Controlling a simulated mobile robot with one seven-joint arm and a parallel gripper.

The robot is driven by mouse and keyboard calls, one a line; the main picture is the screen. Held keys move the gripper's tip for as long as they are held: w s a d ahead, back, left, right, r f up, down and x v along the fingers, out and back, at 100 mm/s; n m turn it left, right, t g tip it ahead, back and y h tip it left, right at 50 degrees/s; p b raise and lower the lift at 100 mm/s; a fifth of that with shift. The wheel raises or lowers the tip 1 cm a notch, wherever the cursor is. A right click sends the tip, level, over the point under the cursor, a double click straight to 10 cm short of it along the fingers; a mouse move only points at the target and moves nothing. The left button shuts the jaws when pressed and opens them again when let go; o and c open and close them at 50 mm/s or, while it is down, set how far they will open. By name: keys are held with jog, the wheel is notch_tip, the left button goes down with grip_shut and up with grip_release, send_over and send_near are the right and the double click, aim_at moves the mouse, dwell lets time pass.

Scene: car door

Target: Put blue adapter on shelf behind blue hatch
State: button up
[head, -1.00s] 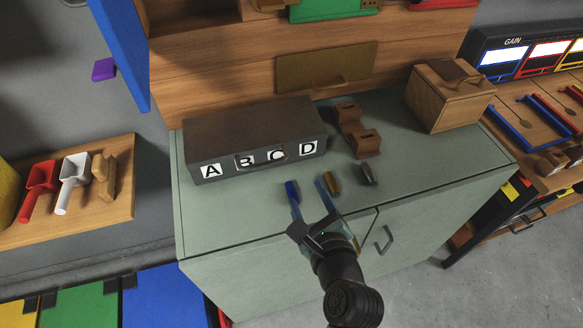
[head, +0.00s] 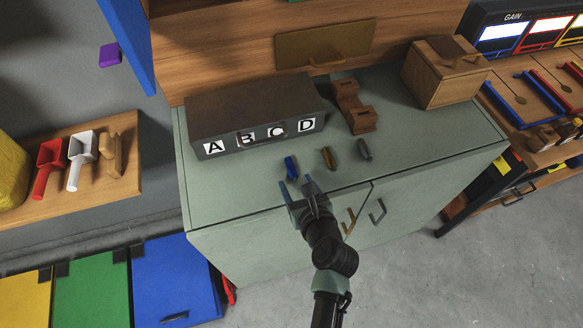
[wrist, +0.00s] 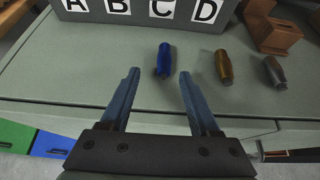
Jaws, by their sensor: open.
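The blue adapter (head: 291,167) is a small dark blue cylinder on the grey-green cabinet top, in front of the lettered box. It also shows in the wrist view (wrist: 164,60), just beyond the fingertips and roughly between their lines. My gripper (head: 296,184) is open and empty, on the near side of the adapter; its two blue-grey fingers (wrist: 158,76) point at it. A tall blue panel (head: 128,40) stands at the upper left beside the wooden cabinet. A blue panel with a handle (head: 178,275) is at the lower left. No shelf behind either is visible.
A gold cylinder (head: 328,158) and a grey one (head: 364,150) lie right of the adapter. The dark box lettered A to D (head: 252,110), a brown stepped holder (head: 358,112) and a wooden box (head: 446,78) stand behind. The cabinet top's front left is clear.

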aim_at(293, 172)
jog(key=x, duration=0.3)
jog(key=b+x, duration=0.1)
jog(key=shift+w+d, duration=0.2)
jog(key=shift+w, duration=0.35)
jog(key=shift+c, duration=0.3)
grip_shut()
